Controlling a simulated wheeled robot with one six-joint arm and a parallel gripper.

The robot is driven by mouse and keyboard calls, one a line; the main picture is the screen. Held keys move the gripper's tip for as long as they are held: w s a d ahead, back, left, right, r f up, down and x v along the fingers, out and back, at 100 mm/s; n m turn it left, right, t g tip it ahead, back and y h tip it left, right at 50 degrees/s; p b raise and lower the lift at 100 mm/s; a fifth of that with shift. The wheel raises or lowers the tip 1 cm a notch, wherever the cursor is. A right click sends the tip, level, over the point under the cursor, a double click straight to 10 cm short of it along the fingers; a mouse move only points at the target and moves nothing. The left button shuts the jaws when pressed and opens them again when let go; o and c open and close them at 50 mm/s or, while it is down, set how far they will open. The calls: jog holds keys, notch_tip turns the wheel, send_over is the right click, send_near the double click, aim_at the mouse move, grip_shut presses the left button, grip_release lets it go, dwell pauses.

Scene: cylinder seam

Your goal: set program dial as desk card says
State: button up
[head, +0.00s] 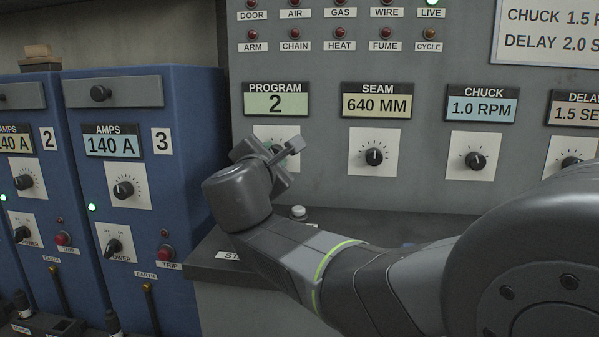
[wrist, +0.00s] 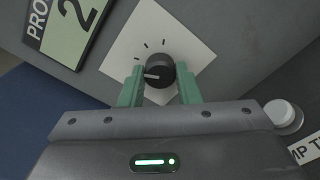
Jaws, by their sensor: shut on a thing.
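The program dial is a black knob (wrist: 158,69) with a white pointer line on a white plate with tick marks. In the wrist view my gripper (wrist: 160,82) has its two green fingers on either side of this knob, shut on it. In the head view my gripper (head: 283,150) is at the program plate (head: 262,132) and hides most of the knob. The program display (head: 276,100) above it reads 2. A white card (head: 548,32) at the top right is cut off by the frame; it shows "CHUCK 1.5 R" and "DELAY 2.0 S". No program line shows on it.
To the right are the seam dial (head: 374,156), display 640 MM, the chuck dial (head: 475,160), display 1.0 RPM, and the delay dial (head: 571,161), partly cut off. A white button (head: 298,212) sits on the ledge below. Blue power units (head: 150,190) stand at left.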

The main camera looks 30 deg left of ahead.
jog(key=shift+f+m+b, duration=0.15)
jog(key=shift+m+b, duration=0.45)
jog(key=o, duration=1)
jog(key=shift+s, duration=0.1)
jog(key=p+v, duration=0.3)
jog(key=v, duration=1)
jog(key=shift+s+r, duration=0.2)
jog(key=shift+s, duration=0.1)
jog(key=shift+w, duration=0.1)
